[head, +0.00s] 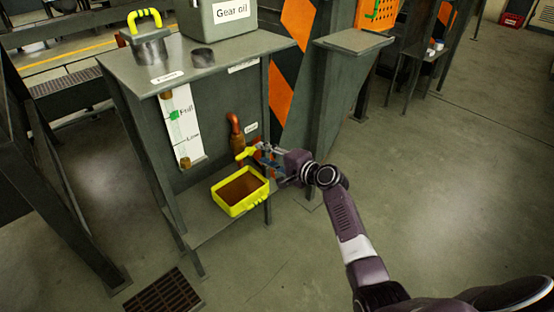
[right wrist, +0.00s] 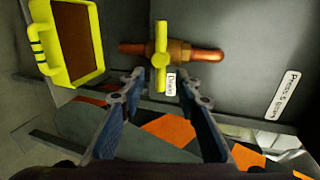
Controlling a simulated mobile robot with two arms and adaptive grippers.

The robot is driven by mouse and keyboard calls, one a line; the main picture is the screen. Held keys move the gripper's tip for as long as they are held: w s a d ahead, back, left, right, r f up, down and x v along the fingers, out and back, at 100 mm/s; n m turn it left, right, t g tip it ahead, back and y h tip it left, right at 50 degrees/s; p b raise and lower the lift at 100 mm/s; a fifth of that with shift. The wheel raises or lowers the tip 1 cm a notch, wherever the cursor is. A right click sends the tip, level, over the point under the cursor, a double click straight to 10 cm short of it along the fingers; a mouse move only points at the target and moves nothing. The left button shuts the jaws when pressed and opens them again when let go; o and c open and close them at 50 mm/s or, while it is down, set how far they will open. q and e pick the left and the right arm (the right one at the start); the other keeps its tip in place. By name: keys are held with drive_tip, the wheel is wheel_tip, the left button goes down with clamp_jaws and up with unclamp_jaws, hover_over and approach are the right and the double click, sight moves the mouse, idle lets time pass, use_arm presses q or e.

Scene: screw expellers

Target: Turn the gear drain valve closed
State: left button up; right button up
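The drain valve has a yellow handle (head: 246,153) on a copper pipe (head: 235,125) at the front of the grey gear oil cabinet. In the right wrist view the yellow handle (right wrist: 161,62) lies across the pipe (right wrist: 207,54), roughly at right angles to it. My right gripper (head: 263,155) is just right of the handle in the head view. In the right wrist view its two fingers (right wrist: 160,82) are spread apart, with the handle's lower end seen between the tips. Whether they touch it cannot be told. My left gripper is not in view.
A yellow tray (head: 264,190) with brown contents sits on the low shelf below the valve; it also shows in the right wrist view (right wrist: 98,72). A level gauge (head: 182,130) is left of the pipe. A metal post (head: 335,95) stands right of the cabinet. Open floor lies right.

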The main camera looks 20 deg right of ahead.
drive_tip(key=v, duration=0.5)
drive_tip(key=shift+s+d+r, duration=0.1)
drive_tip(key=shift+s+d, duration=0.05)
drive_tip(key=shift+s, duration=0.15)
